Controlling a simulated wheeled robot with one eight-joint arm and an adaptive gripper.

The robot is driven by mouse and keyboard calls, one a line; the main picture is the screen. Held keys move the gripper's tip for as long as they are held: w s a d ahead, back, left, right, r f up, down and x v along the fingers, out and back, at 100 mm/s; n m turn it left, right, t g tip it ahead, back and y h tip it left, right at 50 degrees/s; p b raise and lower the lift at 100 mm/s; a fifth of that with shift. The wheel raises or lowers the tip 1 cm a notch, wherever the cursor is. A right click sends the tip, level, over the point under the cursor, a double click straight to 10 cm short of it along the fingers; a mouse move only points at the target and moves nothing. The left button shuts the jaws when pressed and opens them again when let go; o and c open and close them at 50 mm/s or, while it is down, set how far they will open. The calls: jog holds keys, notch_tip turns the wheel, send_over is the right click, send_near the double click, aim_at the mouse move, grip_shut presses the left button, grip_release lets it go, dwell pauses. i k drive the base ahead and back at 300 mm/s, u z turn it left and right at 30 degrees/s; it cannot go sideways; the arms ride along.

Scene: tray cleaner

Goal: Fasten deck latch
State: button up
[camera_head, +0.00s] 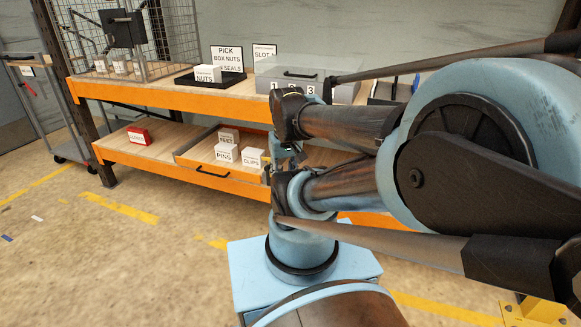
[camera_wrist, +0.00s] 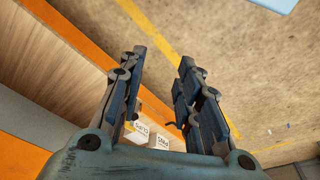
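My gripper shows in the wrist view (camera_wrist: 162,56), its two dark fingers apart with nothing between them. It points down past the orange shelf edge (camera_wrist: 150,18) toward the floor. In the head view my arm hides much of the bench's right side, and my gripper is hard to make out there. No part is clearly recognisable as a deck latch. A wire cage (camera_head: 182,40) with a dark box-like fitting (camera_head: 123,29) stands at the upper deck's left. A grey lidded case (camera_head: 265,71) with a dark handle (camera_head: 300,74) and number labels sits at the upper deck's right, partly behind my arm.
The upper deck also holds a black tray (camera_head: 229,80) with a NUTS box (camera_head: 207,74) and a sign (camera_head: 227,57). Below are a red box (camera_head: 138,136) and a drawer-like tray (camera_head: 190,156) of labelled boxes. A cart (camera_head: 45,112) stands left; the floor in front is mostly clear.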

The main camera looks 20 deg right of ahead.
aim_at(267, 168)
jog(key=u, duration=0.35)
jog(key=k, duration=0.85)
jog(key=z, duration=0.3)
jog(key=i, duration=0.5)
jog(key=z, duration=0.05)
